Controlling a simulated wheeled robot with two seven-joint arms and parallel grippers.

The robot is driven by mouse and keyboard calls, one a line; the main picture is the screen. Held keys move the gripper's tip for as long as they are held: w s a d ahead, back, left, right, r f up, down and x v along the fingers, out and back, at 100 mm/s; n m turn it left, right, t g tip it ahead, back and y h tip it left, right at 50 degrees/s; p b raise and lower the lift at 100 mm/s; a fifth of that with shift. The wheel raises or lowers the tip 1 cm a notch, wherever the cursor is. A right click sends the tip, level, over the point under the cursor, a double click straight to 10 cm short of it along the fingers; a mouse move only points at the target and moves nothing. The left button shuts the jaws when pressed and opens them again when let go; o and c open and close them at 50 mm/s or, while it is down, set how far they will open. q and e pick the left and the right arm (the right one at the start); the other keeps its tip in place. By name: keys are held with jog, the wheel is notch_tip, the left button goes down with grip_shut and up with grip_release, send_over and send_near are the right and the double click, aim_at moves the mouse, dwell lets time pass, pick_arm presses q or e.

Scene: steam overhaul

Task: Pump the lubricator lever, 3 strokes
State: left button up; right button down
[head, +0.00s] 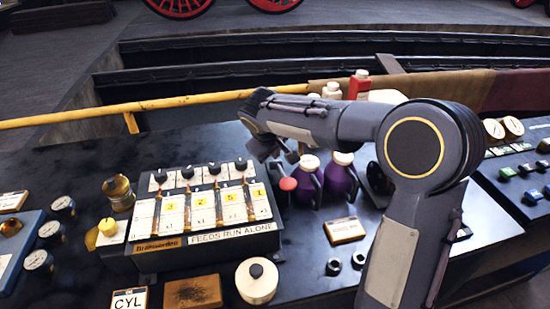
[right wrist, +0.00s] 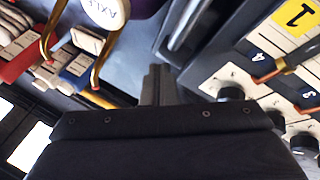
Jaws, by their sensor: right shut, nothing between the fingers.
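The lubricator (head: 205,215) is a dark box with a white sloped front, several black knobs along its top and yellow number tags. Its face also shows at the right of the right wrist view (right wrist: 245,85). A lever with a red ball knob (head: 288,184) stands at its right side. My right gripper (head: 284,154) is just above and behind the red knob, partly hidden by its own arm. In the right wrist view its fingers (right wrist: 160,82) are together and empty, beside the lubricator's knobs. I cannot tell whether they touch the lever. My left gripper is out of view.
Purple bottles (head: 342,180) stand close right of the lever. A white round pot (head: 256,281) and a brown block (head: 193,292) are in front of the lubricator. Gauges (head: 50,230) and a brass cup (head: 118,190) are at left. A yellow rail (head: 150,105) runs behind.

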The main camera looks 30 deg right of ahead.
jog(key=r, duration=0.1)
jog(key=r+p, duration=0.2)
jog(key=shift+w+d+r, duration=0.1)
jog(key=shift+w+d, duration=0.15)
jog(key=shift+w, duration=0.05)
jog(key=shift+w+r+p, duration=0.2)
jog(key=shift+r+p, duration=0.15)
jog(key=shift+p, duration=0.1)
jog(key=shift+a, duration=0.1)
jog(key=s+r+m+y, duration=0.15)
jog(key=s+y, duration=0.25)
jog(key=s, duration=1.3)
jog(key=s+a+f+m+y, duration=0.1)
jog(key=s+a+f+y, duration=0.1)
jog(key=s, duration=0.5)
jog(key=s+a+f+m+t+y, duration=0.1)
jog(key=s+a+f+m, duration=0.1)
jog(key=s+a, duration=0.3)
jog(key=s, duration=0.2)
jog(key=shift+s+a+f+y, duration=0.25)
jog(key=shift+s+f+y, duration=0.15)
